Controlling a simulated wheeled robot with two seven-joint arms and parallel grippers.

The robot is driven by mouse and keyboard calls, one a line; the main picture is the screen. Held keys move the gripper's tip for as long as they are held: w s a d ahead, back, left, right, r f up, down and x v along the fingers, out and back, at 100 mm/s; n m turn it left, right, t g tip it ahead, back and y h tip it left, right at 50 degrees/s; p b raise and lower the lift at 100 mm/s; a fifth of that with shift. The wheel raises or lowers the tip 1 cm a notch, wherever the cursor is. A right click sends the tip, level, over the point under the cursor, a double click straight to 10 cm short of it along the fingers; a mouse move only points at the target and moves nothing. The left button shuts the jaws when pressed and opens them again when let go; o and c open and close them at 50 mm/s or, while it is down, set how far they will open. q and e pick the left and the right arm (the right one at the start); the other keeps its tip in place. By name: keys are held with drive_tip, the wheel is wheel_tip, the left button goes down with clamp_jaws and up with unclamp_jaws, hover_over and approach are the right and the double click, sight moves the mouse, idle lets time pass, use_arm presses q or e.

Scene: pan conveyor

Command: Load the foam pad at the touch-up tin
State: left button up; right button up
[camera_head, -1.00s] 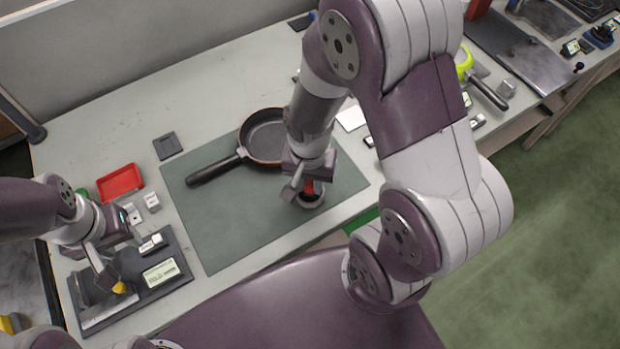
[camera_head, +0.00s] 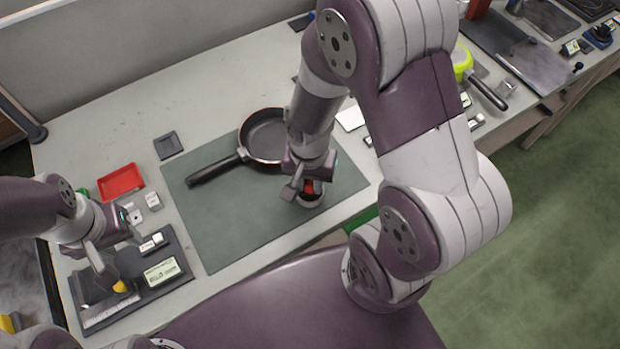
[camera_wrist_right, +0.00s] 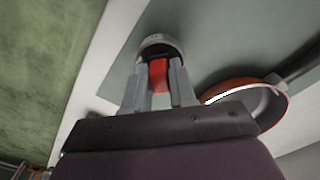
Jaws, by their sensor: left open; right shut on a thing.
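The touch-up tin (camera_head: 314,202) is a small round, open pot on the green mat, below the pan. My right gripper (camera_head: 304,188) is over it, pointing down. In the right wrist view my right gripper (camera_wrist_right: 160,82) is shut on a red block (camera_wrist_right: 158,76), which I take to be the foam pad's holder. Its far end reaches the mouth of the tin (camera_wrist_right: 158,44). The foam itself is hidden, so I cannot tell whether it touches the paint. My left gripper (camera_head: 112,280) is open over the dark tray at the left, by a small yellow piece (camera_head: 120,287).
A dark frying pan (camera_head: 264,138) with a copper-coloured rim lies on the green mat (camera_head: 225,225), its handle pointing left. A red tray (camera_head: 121,182), a dark square (camera_head: 168,145) and a dark fixture (camera_head: 180,278) with a display lie to the left. The mat's lower left is clear.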

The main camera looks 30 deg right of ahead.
sight(310, 182)
drive_tip(key=shift+s, duration=0.1)
wheel_tip(310, 182, up, 7)
drive_tip(key=p, duration=0.7)
drive_tip(key=shift+r, duration=0.1)
idle(0.4)
